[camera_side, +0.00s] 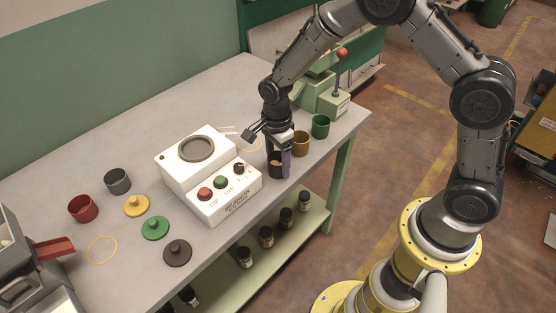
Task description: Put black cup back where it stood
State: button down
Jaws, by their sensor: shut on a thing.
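The black cup (275,171) is between the fingers of my gripper (279,158), near the right end of the bench. My gripper points down and is shut on the cup. The cup looks upright and something yellowish shows in it. The fingers hide part of it. I cannot tell whether its base touches the bench top. It is just right of the white machine and left of the mustard cup (301,144).
The white machine (183,172) has buttons and a round top. A green cup (321,126) and green press (327,100) stand right. A red cup (82,208), grey cup (117,181), yellow lid (137,206), green lid (155,229) and dark lid (177,253) are left.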

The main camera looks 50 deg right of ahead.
jog(key=shift+c, duration=0.2)
grip_release()
jog(key=s+d+r+n+t, duration=0.1)
jog(key=s+r+n, duration=0.2)
jog(key=r, duration=0.7)
jog(key=s+d+r+n+t, duration=0.1)
jog(key=s+r+n, duration=0.1)
jog(key=r, duration=0.8)
jog(key=s+d+r+n+t, duration=0.2)
jog(key=s+n, duration=0.5)
jog(key=s, duration=0.2)
jog(key=s+d+r+n+t, duration=0.2)
jog(key=s+n, duration=0.6)
jog(key=s, duration=0.2)
jog(key=shift+r, duration=0.35)
jog(key=shift+d, duration=0.1)
